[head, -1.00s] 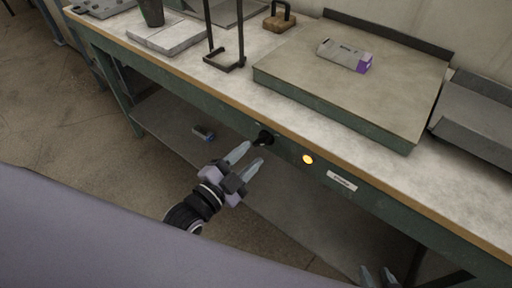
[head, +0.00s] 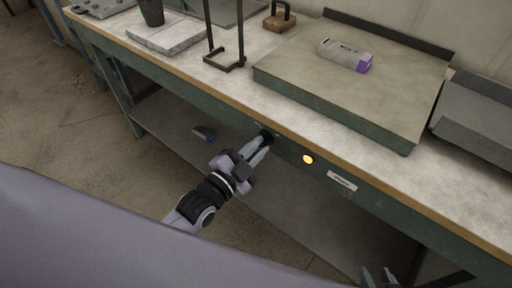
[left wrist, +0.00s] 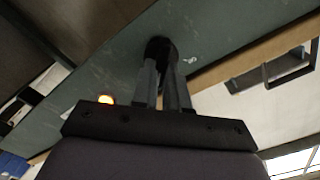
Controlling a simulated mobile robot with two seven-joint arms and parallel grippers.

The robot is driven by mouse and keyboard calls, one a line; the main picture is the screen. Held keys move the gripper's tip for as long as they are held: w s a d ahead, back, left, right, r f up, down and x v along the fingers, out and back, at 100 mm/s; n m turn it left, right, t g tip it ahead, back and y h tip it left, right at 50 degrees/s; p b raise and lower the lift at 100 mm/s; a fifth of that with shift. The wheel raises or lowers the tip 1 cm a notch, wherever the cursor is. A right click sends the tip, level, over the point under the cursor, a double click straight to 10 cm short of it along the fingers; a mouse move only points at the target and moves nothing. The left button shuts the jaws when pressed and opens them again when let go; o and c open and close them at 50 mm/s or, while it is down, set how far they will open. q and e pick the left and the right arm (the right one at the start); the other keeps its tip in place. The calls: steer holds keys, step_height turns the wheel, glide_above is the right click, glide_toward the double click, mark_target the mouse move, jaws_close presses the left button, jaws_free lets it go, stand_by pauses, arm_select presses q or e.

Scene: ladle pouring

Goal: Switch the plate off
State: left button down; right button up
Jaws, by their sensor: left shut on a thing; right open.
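A black knob (head: 267,136) sits on the green front panel of the bench, and it also shows in the left wrist view (left wrist: 158,47). My left gripper (head: 262,147) is shut on the knob; its fingers hide part of it. An amber lamp (head: 308,159) glows on the panel to the right of the knob, and it shows at the left in the left wrist view (left wrist: 106,100). The flat plate (head: 350,85) lies on the bench above the panel. My right gripper (head: 378,276) is open and empty at the bottom edge of the head view.
A grey and purple box (head: 345,55) lies on the plate. A black metal frame (head: 225,62) stands on the bench to its left. A white label (head: 342,181) is right of the lamp. A small dark item (head: 203,133) lies on the lower shelf.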

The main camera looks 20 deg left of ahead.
arm_select(q)
steer(key=shift+w+a+n+p, duration=0.15)
steer(key=shift+n+p, duration=1.05)
steer(key=shift+n, duration=3.3)
steer(key=shift+s+a+n+p, duration=0.2)
steer(key=shift+n+p, duration=0.95)
steer(key=shift+n, duration=3.35)
steer(key=c, duration=1.1)
jaws_free()
steer(key=shift+c, duration=0.2)
steer(key=v, duration=0.7)
